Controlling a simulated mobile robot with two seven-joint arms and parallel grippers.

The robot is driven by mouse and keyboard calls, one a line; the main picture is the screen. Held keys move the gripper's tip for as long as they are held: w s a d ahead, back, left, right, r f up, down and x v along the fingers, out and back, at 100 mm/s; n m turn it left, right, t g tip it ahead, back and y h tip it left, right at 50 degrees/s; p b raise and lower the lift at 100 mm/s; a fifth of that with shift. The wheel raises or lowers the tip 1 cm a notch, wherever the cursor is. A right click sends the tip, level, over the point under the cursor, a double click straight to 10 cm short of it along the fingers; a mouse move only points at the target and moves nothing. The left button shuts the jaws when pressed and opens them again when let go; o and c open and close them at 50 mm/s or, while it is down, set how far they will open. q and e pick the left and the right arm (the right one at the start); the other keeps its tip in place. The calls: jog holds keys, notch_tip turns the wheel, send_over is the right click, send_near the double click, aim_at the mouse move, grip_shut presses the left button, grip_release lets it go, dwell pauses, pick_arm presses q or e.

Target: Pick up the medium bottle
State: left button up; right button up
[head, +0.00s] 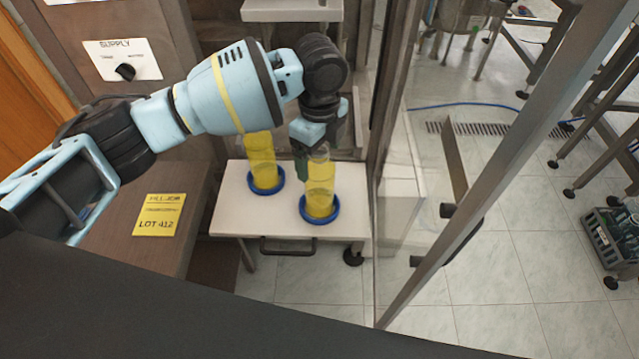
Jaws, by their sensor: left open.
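Two clear bottles with yellow contents and blue round bases stand upright on a small white-topped cart (230,212). One bottle (262,163) is at the left, partly behind my left arm. The other bottle (320,190) is at the right and nearer the front. I cannot tell from their look which one is the medium bottle. My left gripper (307,160) is open and reaches down at the upper part of the right bottle. A dark green finger shows at that bottle's left side; whether it touches is unclear. My right gripper is not in view.
A clear panel with a metal frame post (470,160) stands right of the cart. A brown surface with a yellow LOT 412 label (158,214) lies to the left. A SUPPLY switch plate (122,62) is on the wall. A pale shelf (292,10) is behind the arm.

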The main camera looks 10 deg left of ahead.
pick_arm(q)
jog(key=shift+f, duration=0.65)
jog(key=shift+c, duration=0.5)
jog(key=shift+r, duration=0.1)
grip_shut()
